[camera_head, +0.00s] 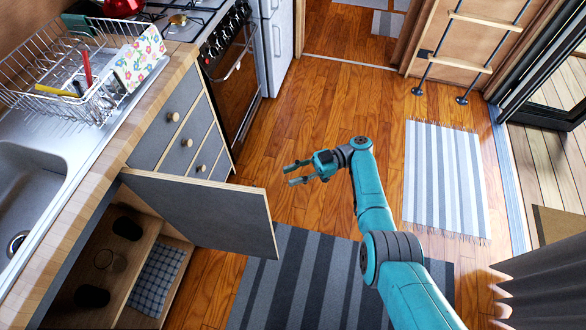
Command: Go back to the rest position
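My gripper (290,174) is at the middle of the camera_head view, at the end of my teal arm. Its two fingers point left and stand apart, with nothing between them. It hangs over the wooden floor, to the right of the drawers and above the free end of an open grey cabinet door (215,212) in the picture. I cannot tell the exact gap between gripper and door.
The open door sticks out from the counter; the cabinet holds cups and a checked cloth (157,278). The sink (28,190), dish rack (75,75) and oven (235,75) line the left. Striped rugs (445,175) lie on the floor. A ladder (470,55) stands at upper right.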

